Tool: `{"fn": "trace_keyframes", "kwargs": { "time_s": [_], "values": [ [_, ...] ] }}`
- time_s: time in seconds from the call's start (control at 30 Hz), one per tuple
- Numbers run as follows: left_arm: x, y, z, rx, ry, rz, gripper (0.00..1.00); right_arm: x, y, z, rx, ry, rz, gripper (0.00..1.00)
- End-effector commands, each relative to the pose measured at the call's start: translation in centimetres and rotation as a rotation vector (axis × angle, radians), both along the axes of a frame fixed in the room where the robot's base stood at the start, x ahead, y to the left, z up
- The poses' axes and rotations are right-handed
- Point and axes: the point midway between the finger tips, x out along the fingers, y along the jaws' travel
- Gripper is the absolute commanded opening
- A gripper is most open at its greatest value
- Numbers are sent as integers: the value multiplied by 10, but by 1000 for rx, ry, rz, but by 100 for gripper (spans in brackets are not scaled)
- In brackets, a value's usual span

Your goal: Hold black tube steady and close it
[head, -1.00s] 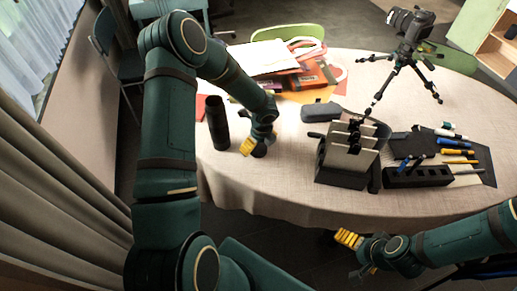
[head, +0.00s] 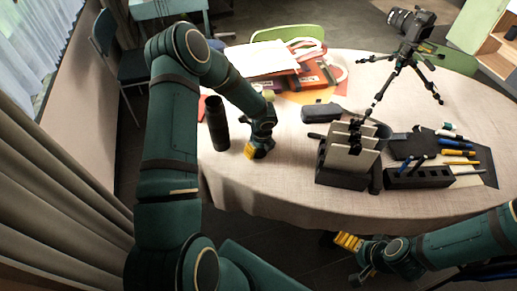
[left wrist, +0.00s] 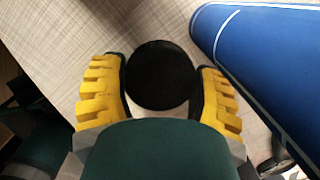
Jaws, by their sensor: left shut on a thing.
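The black tube (head: 217,123) stands upright near the table's left edge in the head view. My left gripper (head: 257,150) is just right of it, pointing down close to the tabletop. In the left wrist view the left gripper (left wrist: 160,95) has its yellow fingers on both sides of a round black piece (left wrist: 160,72), and is shut on it. A blue cylinder (left wrist: 265,60) fills the upper right of that view; I cannot tell if it is the tube. The tube's top opening is too small to make out. My right gripper (head: 350,243) is away from the tube, beyond the table's front edge.
A black organiser with grey dividers (head: 346,160) stands mid-table, with a dark case (head: 321,112) behind it. Papers and folders (head: 265,62) lie at the back. A camera tripod (head: 404,75) and a pen holder (head: 418,177) are at the right. The front left tabletop is clear.

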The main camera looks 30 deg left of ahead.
Motion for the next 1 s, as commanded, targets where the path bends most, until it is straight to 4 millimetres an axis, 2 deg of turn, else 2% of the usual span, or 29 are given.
{"fn": "trace_keyframes", "kwargs": {
  "time_s": [0.27, 0.43, 0.57, 1.0],
  "values": [
    [0, 0, 6, 0, -1, 0, 41, 0, 0, 1, 0, -1, 0, 100],
    [1, 0, 24, 0, -2, 0, 41, 1, 0, 6, 0, -3, -2, 100],
    [1, 0, 49, 2, -4, 0, 41, 3, -1, 11, -2, -7, -5, 100],
    [1, 0, 151, 1, -4, 1, 41, 10, -2, 32, -5, -23, -18, 100]
  ]
}}
